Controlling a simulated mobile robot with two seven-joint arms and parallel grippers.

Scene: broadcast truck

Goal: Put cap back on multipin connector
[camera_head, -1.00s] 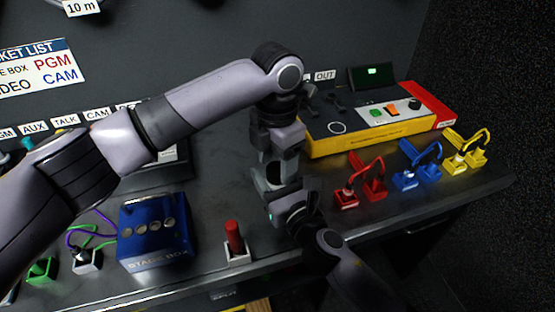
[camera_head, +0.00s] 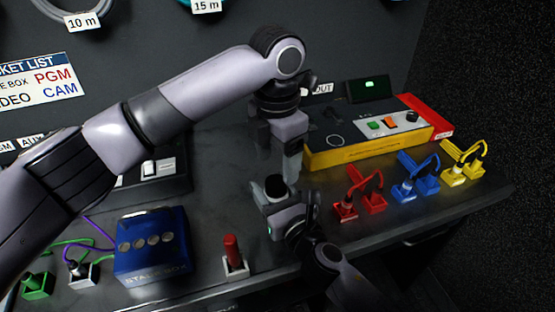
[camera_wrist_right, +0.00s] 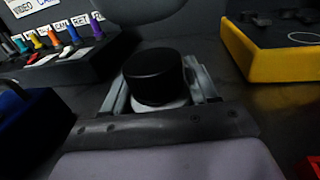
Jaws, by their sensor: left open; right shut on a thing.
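The black round cap (camera_head: 275,187) sits upright on top of the piece in my right gripper (camera_head: 276,198). In the right wrist view the cap (camera_wrist_right: 154,76) covers a pale grey connector body (camera_wrist_right: 160,106) between the fingers. My right gripper (camera_wrist_right: 160,98) is shut on that connector, above the bench. I cannot tell if the cap is fully seated. My left gripper (camera_head: 291,168) is open, pointing down, just above and slightly right of the cap. It looks empty and apart from the cap.
A blue stage box (camera_head: 152,243) and a red plug in a white socket (camera_head: 233,258) stand at the front left. A yellow and red panel box (camera_head: 370,135) stands behind. Red (camera_head: 360,193), blue (camera_head: 417,177) and yellow (camera_head: 464,161) cabled connectors stand at right.

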